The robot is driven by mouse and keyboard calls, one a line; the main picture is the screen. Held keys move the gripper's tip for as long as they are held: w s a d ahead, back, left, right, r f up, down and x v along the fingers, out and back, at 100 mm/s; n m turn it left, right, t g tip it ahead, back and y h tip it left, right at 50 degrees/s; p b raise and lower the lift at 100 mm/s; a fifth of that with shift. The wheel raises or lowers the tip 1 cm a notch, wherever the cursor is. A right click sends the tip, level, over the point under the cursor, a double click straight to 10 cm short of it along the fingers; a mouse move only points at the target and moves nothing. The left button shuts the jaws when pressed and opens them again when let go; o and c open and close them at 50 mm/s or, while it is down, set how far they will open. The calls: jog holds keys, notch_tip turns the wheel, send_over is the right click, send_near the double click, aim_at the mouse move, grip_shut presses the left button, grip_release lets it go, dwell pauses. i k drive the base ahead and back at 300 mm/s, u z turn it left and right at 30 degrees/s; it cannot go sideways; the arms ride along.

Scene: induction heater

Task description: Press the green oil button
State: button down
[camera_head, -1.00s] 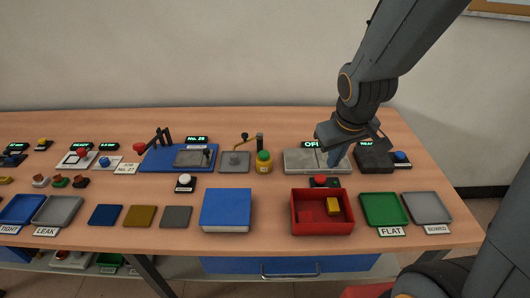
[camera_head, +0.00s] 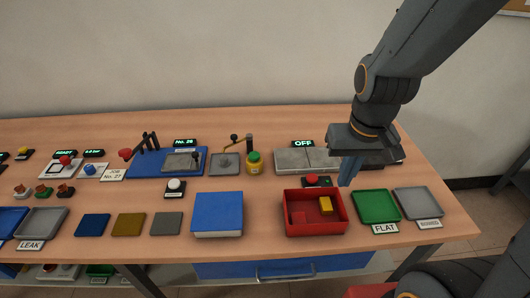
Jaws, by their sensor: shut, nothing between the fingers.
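A green round cap or button (camera_head: 254,157) sits on top of a small yellow cylinder (camera_head: 254,168) at the middle of the bench. The cylinder stands upright beside a grey plate with a lever (camera_head: 226,164). My gripper (camera_head: 347,180) points down, shut and empty, well to the right of the green top. Its tips show just behind and right of the red tray, apart from the green top. The gripper and arm cover part of the dark block behind them.
A red button box (camera_head: 318,181) and a red tray (camera_head: 288,225) with a yellow block (camera_head: 325,205) lie between the cylinder and my gripper's side. A grey block with an OFF display (camera_head: 303,143) stands behind. A blue box (camera_head: 216,214) stands in front of the cylinder.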

aim_at(253, 156)
jog(key=z, duration=1.75)
jog(key=k, duration=0.8)
jog(key=u, duration=0.8)
